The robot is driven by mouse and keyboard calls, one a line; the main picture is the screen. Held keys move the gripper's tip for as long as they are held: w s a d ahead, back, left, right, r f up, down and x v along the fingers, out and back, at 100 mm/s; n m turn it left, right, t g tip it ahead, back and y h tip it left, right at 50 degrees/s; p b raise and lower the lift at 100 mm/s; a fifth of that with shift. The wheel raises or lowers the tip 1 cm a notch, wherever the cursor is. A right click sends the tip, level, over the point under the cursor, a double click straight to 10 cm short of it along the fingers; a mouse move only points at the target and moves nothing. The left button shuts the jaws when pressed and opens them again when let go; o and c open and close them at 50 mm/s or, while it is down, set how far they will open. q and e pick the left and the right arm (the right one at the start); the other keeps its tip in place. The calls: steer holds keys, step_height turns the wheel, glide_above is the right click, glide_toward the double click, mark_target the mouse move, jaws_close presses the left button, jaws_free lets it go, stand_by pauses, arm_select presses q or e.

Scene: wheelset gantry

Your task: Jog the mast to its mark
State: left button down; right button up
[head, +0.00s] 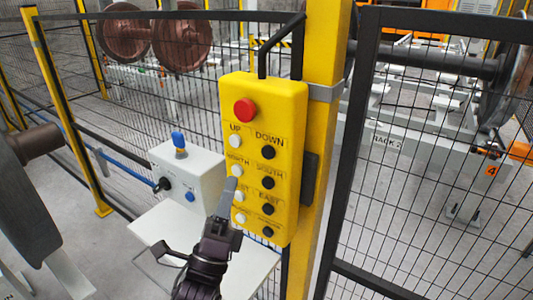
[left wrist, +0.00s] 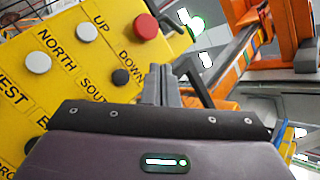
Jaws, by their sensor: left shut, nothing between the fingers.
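The yellow pendant (head: 291,110) hangs on the yellow post with a red button (head: 245,111) on top. Below are labelled rows of white and black buttons, including the white UP button (head: 234,141) and the black DOWN button (head: 268,152). My left gripper (head: 231,187) is shut and empty in front of the pendant's left side, by the WEST label, partly covering that row; I cannot tell whether it touches. In the left wrist view its fingers (left wrist: 159,84) stand in front of the pendant's edge, and the white NORTH button (left wrist: 38,62) shows. I cannot identify the mast or its mark.
A white control box (head: 190,170) with a blue knob (head: 179,140) stands on a white shelf (head: 165,222) left of the pendant. Black mesh fencing (head: 420,215) closes off both sides. Brown wheelsets (head: 181,40) and a rack lie behind it.

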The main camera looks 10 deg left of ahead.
mark_target(268, 152)
arm_select(q)
steer(key=shift+a, duration=0.15)
steer(key=w+d+b, duration=0.1)
steer(key=w+d, duration=0.2)
steer(key=w, duration=0.5)
steer(key=shift+w, duration=0.15)
stand_by(1.2)
steer(key=shift+w+d, duration=0.1)
stand_by(0.9)
steer(key=shift+w+d, duration=0.15)
steer(key=shift+w, duration=0.15)
